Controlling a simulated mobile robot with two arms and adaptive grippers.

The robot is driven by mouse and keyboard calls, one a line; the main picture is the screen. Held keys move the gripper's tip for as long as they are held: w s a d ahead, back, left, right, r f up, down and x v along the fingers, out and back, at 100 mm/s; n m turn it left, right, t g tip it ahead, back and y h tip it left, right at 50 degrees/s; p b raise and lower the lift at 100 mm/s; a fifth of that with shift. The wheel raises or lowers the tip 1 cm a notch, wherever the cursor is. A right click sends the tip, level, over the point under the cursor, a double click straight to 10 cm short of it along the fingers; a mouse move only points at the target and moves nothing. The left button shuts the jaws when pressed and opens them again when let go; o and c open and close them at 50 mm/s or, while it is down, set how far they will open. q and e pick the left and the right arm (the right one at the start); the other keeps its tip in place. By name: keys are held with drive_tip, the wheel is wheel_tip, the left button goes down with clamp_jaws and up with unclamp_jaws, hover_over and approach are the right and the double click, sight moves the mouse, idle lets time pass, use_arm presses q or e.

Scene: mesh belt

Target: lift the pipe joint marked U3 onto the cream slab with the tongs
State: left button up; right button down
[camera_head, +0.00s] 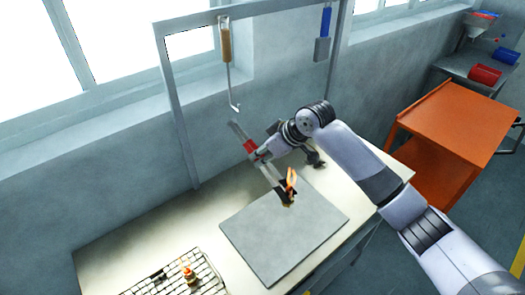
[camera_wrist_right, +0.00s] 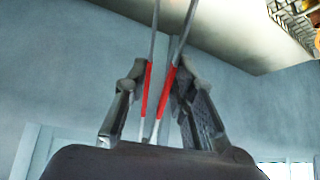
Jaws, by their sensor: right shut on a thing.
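The tongs (camera_head: 272,176) are silver with red grips and slant down over the slab. My right gripper (camera_head: 262,155) is shut on their red grips; in the right wrist view the tongs (camera_wrist_right: 166,92) run between its two fingers. A small brass-coloured pipe joint (camera_head: 289,204) with an orange glow is at the tongs' lower tips, above or on the slab (camera_head: 275,243), which looks pale grey. I cannot tell whether the joint touches the slab. Another glowing joint (camera_head: 188,272) is on the mesh belt (camera_head: 208,283). No U3 mark is readable. My left gripper is out of view.
The pale bench (camera_head: 130,252) has bare room left of the slab. Behind it stands a grey frame (camera_head: 178,120) with a hanging wooden-handled hook (camera_head: 226,48) and a blue-handled tool (camera_head: 323,42). An orange cart (camera_head: 455,120) stands at the right.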

idle(0.3)
wheel_tip(320, 180, down, 9)
drive_tip(key=b, duration=0.7)
drive_tip(key=shift+r, duration=0.1)
drive_tip(key=c, duration=1.7)
unclamp_jaws()
